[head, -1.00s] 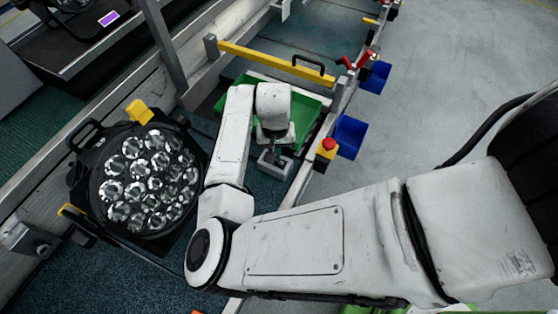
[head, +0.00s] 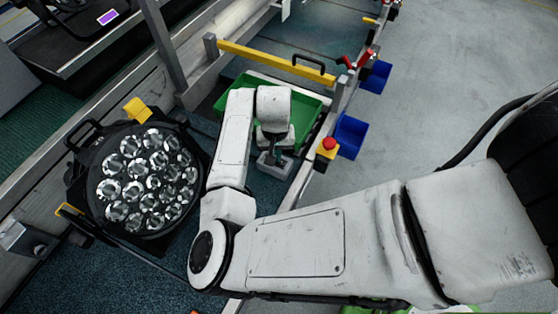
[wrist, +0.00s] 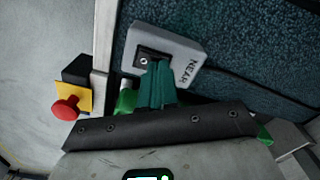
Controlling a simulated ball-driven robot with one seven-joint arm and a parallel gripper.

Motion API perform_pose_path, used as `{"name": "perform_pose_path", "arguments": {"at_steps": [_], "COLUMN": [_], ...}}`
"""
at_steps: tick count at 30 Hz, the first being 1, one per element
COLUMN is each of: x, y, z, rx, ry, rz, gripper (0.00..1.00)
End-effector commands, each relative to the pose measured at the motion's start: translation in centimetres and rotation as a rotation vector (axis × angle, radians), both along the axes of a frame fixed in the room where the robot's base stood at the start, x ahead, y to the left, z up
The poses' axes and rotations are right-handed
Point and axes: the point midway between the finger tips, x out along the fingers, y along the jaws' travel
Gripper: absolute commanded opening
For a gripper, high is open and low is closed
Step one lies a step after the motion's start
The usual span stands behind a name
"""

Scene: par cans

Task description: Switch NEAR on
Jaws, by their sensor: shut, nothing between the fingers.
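The grey NEAR box (wrist: 184,52) shows in the wrist view with its name lettered on top. A black rocker switch (wrist: 143,60) with a small pale mark is set in its face. My gripper (wrist: 158,68) has its dark teal fingers shut together with nothing between them. The fingertips overlap the lower right part of the switch in this view; whether they touch it I cannot tell. In the head view the box (head: 283,167) sits on the bench below my gripper (head: 271,158), and the lettering and switch cannot be made out.
A red emergency button on a yellow block (head: 328,147) stands right of the box on the bench rail. A green tray (head: 313,107) lies behind my wrist. A large par can (head: 145,180) stands to the left. Blue bins (head: 350,135) hang outside the rail.

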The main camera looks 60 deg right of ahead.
Motion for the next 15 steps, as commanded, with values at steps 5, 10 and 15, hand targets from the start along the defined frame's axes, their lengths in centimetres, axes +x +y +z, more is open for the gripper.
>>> {"name": "perform_pose_path", "arguments": {"at_steps": [5, 10, 15], "x": [0.0, 0.0, 0.0], "y": [0.0, 0.0, 0.0], "z": [-0.3, -0.2, 0.7], "rx": [0.000, 0.001, -0.001], "ry": [0.000, 0.001, 0.001], "rz": [0.000, 0.000, 0.000], "gripper": [0.00, 0.00, 0.00]}}
